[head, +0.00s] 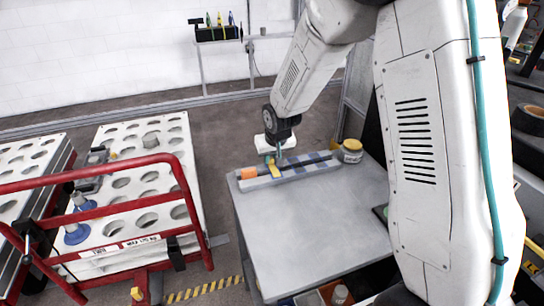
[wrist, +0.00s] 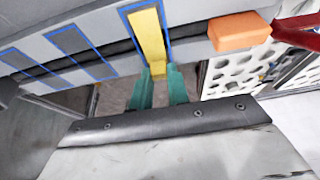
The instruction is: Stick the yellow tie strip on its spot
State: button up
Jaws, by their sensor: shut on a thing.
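The yellow tie strip (wrist: 148,38) is between the teal fingertips of my gripper (wrist: 160,72), which is shut on its near end. In the wrist view the strip extends across a black cable (wrist: 115,48) on the grey board (wrist: 190,14), within a blue-outlined spot (wrist: 168,30). I cannot tell whether its underside touches the board. In the head view my gripper (head: 273,159) is at the board (head: 310,171), with the yellow strip showing just below it. Other blue-outlined spots (wrist: 70,40) lie to the left along the cable in the wrist view.
An orange block (wrist: 240,31) sits on the board beside the strip; it also shows in the head view (head: 248,173). A jar (head: 351,152) stands at the board's far end. The grey table (head: 300,225) is clear in front. A red-railed cart (head: 100,180) stands left.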

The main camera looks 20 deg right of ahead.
jog(key=o, duration=1.3)
jog(key=shift+r, duration=3.5)
